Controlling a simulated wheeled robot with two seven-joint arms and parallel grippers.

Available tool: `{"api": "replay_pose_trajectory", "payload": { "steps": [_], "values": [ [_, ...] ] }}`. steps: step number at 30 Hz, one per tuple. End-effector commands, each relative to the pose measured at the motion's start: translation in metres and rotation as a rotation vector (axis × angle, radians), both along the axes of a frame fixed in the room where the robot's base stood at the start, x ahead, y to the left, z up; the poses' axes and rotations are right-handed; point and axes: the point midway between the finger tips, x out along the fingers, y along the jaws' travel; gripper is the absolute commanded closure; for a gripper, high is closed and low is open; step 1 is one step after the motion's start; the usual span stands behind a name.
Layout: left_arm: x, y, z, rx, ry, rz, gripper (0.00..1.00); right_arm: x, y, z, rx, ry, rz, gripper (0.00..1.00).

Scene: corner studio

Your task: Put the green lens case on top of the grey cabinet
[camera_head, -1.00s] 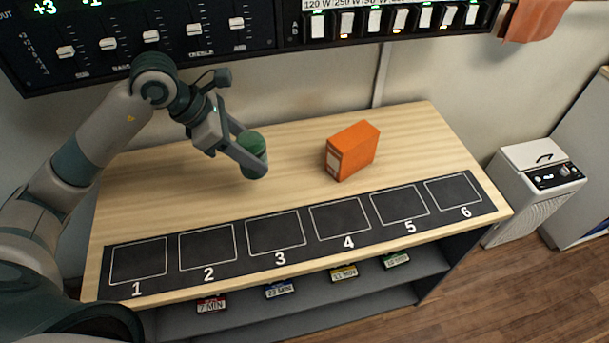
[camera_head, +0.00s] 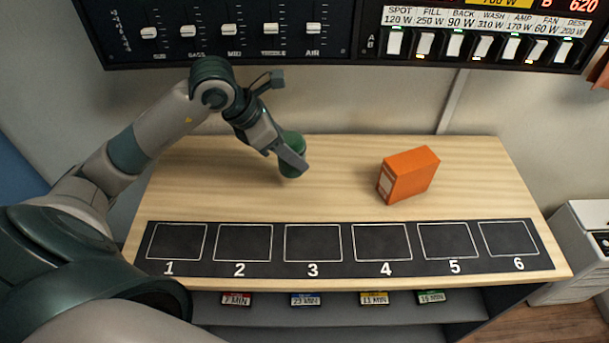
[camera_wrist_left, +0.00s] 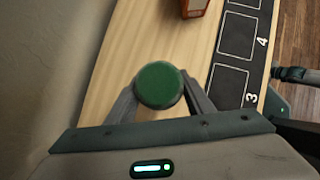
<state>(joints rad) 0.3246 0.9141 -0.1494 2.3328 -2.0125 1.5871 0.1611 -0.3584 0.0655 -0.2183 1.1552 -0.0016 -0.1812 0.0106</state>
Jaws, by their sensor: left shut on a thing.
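The green lens case (camera_head: 291,148) is a short round green cylinder above the back of the wooden table. My left gripper (camera_head: 291,160) is shut on it, with one finger in front of it in the head view. In the left wrist view the case (camera_wrist_left: 159,85) sits between the two fingertips (camera_wrist_left: 160,92), its round top facing the camera. I cannot tell whether its base touches the table.
An orange box (camera_head: 408,174) stands on the table (camera_head: 340,205) right of the case. A black strip (camera_head: 276,270) with numbered squares runs along the front edge. Slider and switch panels (camera_head: 230,30) hang on the wall behind. A white appliance (camera_head: 585,235) stands at the right.

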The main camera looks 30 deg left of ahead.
Motion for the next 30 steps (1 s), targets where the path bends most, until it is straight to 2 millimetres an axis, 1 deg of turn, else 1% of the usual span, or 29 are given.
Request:
{"api": "replay_pose_trajectory", "payload": {
  "steps": [3, 7, 10, 20, 23, 30],
  "values": [
    [-0.001, -0.001, -0.017, -0.003, 0.003, 0.000, 0.83, 0.001, 0.002, 0.004, 0.004, -0.013, 0.002, 1.00],
    [-0.001, -0.001, -0.030, -0.002, 0.001, 0.000, 0.83, 0.001, 0.002, 0.005, 0.007, -0.025, 0.003, 1.00],
    [0.000, 0.000, -0.034, -0.001, 0.000, -0.001, 0.83, -0.001, 0.002, 0.004, 0.007, -0.025, 0.003, 1.00],
    [0.000, 0.000, -0.036, -0.001, 0.000, -0.001, 0.83, 0.002, 0.004, 0.005, 0.009, -0.030, 0.005, 1.00],
    [0.000, -0.001, -0.044, -0.002, 0.002, -0.001, 0.83, 0.005, 0.005, 0.008, 0.012, -0.040, 0.005, 1.00],
    [-0.001, -0.001, -0.072, -0.002, 0.001, 0.000, 0.83, 0.014, 0.011, 0.016, 0.025, -0.082, 0.009, 1.00]
  ]
}}
